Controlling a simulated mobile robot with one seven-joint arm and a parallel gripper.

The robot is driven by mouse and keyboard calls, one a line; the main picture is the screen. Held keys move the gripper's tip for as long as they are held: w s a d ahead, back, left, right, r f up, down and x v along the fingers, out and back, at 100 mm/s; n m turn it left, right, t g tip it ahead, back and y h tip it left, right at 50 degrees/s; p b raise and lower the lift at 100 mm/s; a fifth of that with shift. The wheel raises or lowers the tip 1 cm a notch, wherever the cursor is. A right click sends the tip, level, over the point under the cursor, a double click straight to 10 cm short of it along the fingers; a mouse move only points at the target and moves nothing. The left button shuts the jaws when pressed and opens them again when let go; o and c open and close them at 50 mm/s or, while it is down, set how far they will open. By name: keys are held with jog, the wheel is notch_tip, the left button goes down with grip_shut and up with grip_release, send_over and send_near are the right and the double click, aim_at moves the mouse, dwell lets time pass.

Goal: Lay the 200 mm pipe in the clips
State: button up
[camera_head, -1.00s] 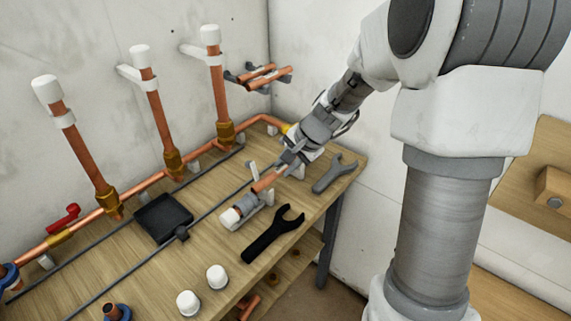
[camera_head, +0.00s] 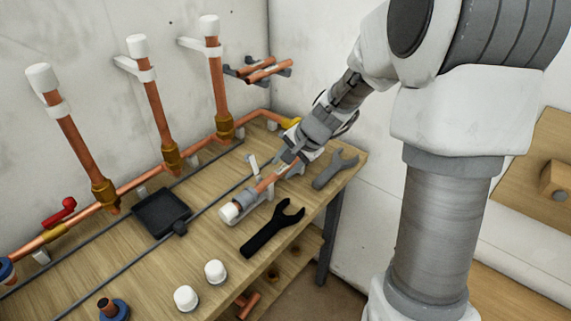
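A short copper pipe (camera_head: 265,185) with a white cap (camera_head: 230,212) on its near left end lies at bench height on the right part of the bench. Its length cannot be read. A grey holder (camera_head: 246,204) is around or under it near the capped end. A white upright clip-like piece (camera_head: 253,165) stands beside it. My gripper (camera_head: 286,165) is right over the far right end of the pipe, and its fingers hide that end. Whether the fingers are closed on the pipe is too small to tell.
A black wrench (camera_head: 270,230) and a grey wrench (camera_head: 335,169) flank the pipe. Capped risers (camera_head: 217,85) stand along the wall behind. Two copper pipes (camera_head: 267,70) rest on a wall rack. Loose white caps (camera_head: 215,271) and a black tray (camera_head: 160,213) are to the left.

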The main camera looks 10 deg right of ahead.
jog(key=shift+o, duration=0.8)
jog(key=p+v, duration=0.4)
jog(key=v, duration=1.3)
jog(key=shift+s+r, duration=0.15)
jog(key=shift+r, duration=0.05)
jog(key=s+a+r+n+h+p, duration=0.1)
jog(key=s+a+r+n+p, duration=0.2)
jog(key=s, duration=0.6)
jog(key=s+a+r+n+h+p, duration=0.2)
jog(key=s+r+n+p, duration=0.4)
jog(key=s+r, duration=0.3)
jog(key=shift+s+a+n+t+h, duration=0.3)
jog(key=shift+s+a+n+t, duration=0.1)
jog(key=shift+n, duration=0.5)
jog(key=shift+r, duration=0.15)
